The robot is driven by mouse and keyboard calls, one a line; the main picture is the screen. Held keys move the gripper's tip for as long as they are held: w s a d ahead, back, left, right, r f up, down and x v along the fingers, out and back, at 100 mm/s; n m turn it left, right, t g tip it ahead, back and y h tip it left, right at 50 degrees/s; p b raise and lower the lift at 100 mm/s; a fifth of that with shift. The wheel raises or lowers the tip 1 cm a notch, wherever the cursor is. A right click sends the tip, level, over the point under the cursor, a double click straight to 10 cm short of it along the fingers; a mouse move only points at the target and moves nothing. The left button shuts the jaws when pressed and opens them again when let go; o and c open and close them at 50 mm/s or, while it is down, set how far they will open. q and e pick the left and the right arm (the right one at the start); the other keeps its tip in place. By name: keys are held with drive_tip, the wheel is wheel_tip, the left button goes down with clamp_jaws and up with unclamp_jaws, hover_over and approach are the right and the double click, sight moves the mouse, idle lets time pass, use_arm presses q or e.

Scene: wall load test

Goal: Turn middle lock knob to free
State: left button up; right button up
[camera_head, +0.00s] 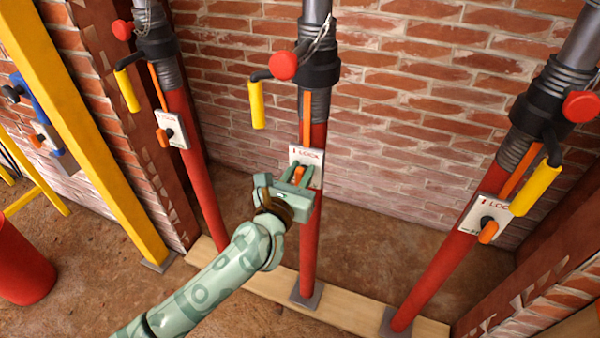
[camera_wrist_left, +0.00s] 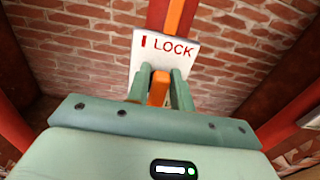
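The middle red prop (camera_head: 309,235) carries a white plate (camera_head: 307,156) marked LOCK with a red bar. Its orange lock knob (camera_head: 299,174) sits low on the plate, partly hidden by my left gripper. My left gripper (camera_head: 294,176) reaches in from the lower left. In the left wrist view the orange knob (camera_wrist_left: 158,88) stands lengthwise between the two green fingers (camera_wrist_left: 160,84), filling the gap, with a finger against each side. The LOCK label (camera_wrist_left: 168,47) shows just beyond the fingertips. My right gripper is not in view.
Left (camera_head: 203,190) and right (camera_head: 440,250) props have similar lock plates with orange knobs. A yellow handle (camera_head: 257,105) and red ball (camera_head: 283,65) stick out above the middle plate. A yellow post (camera_head: 90,130) stands at left. A brick wall (camera_head: 400,100) lies behind.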

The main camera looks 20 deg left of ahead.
use_arm(q)
clamp_jaws()
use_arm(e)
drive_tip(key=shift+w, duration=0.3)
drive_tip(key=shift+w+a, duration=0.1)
